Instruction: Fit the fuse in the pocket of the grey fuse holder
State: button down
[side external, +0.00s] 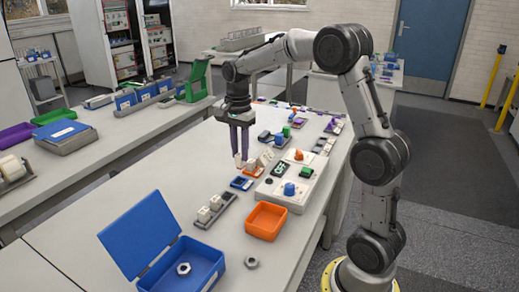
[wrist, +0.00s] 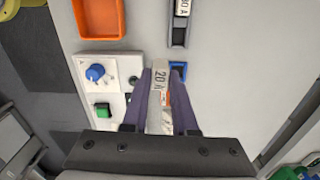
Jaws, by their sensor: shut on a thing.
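My gripper (side external: 242,162) points down over the table with its purple fingers shut on a pale fuse. In the wrist view the fuse (wrist: 157,84) is marked "20 A" and sits between the fingers (wrist: 160,80). A grey fuse holder (wrist: 178,38) lies beyond the fingertips at the top, with a white fuse marked "30 A" in its far part. In the side view a grey holder (side external: 203,223) with white blocks stands on the table in front of my gripper. The held fuse is apart from the holder. I cannot make out the pocket clearly.
A small blue tray (side external: 241,184) lies just below my gripper. A white panel with a blue knob (side external: 289,188) and an orange tray (side external: 266,221) are to its right. An open blue box (side external: 205,268) and a loose nut (side external: 251,262) are at the front.

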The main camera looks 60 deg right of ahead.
jog(key=shift+n, duration=0.4)
jog(key=shift+w+a+f, duration=0.4)
jog(key=shift+w+f, duration=0.25)
jog(key=shift+f, duration=1.15)
jog(key=shift+w+a+f, duration=0.45)
jog(key=shift+w+f, duration=0.2)
jog(key=shift+f, duration=1.15)
jog(key=shift+w+a+f, duration=0.4)
jog(key=shift+w+f, duration=0.25)
jog(key=shift+f, duration=1.15)
jog(key=shift+f, duration=0.2)
jog(key=c, duration=0.6)
grip_release()
